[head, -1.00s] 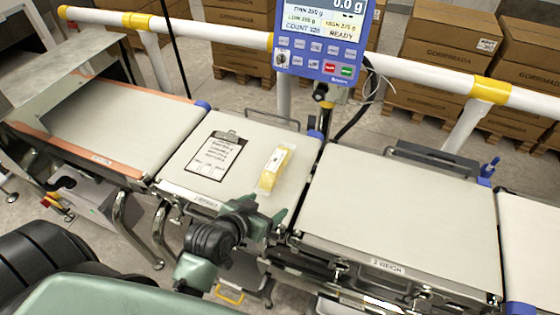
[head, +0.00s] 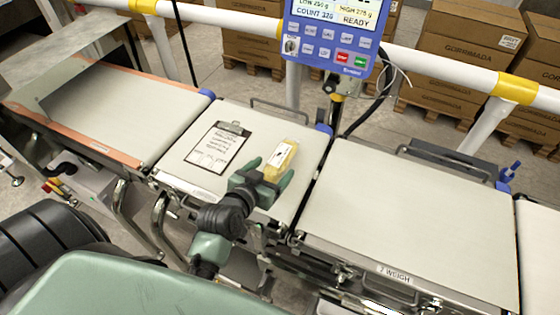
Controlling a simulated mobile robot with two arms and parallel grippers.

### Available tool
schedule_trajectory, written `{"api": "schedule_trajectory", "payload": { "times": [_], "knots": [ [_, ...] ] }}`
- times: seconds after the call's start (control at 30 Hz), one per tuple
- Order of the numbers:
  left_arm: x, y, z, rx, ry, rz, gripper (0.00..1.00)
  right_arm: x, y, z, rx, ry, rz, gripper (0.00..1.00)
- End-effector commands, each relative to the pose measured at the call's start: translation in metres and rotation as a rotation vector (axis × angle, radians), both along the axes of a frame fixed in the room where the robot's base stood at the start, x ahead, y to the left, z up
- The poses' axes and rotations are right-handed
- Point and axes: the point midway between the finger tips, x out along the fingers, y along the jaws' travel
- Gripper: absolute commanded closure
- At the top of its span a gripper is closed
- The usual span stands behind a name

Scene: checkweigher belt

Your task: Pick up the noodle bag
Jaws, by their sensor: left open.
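The noodle bag (head: 282,157), a yellowish pack with a pale label, lies on the middle belt section (head: 185,170) near its right side. My left gripper (head: 268,172) is open, with its green fingers pointing away from me. The fingertips are at the near end of the bag, seemingly one on each side. I cannot tell whether they touch it. The near end of the bag is partly hidden by the gripper. My right gripper is not in view.
A clipboard (head: 217,147) with a printed sheet lies left of the bag. The weigh belt (head: 410,220) on the right is bare. A blue display panel (head: 330,40) and a white rail (head: 420,71) stand behind. Stacked cartons (head: 460,45) are at the back.

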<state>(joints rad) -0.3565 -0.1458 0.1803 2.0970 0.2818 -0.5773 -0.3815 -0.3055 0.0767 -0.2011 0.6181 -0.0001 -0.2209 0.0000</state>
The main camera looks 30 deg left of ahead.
Motion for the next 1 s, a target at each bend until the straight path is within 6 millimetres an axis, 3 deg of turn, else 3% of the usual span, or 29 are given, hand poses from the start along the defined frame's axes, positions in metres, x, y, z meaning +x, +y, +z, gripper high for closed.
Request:
{"api": "schedule_trajectory", "payload": {
  "times": [0.4,0.7,0.77,1.0],
  "knots": [
    [0.052,0.006,-0.019,-0.003,-0.001,0.001,0.24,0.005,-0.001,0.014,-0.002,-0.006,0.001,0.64],
    [0.058,0.006,-0.023,-0.001,0.000,0.000,0.24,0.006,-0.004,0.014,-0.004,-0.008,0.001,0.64],
    [0.058,0.006,-0.023,-0.001,0.000,0.000,0.35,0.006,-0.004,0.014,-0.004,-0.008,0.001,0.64],
    [0.058,0.006,-0.023,-0.001,0.000,0.000,1.00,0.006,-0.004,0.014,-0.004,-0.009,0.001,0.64]
  ]
}}
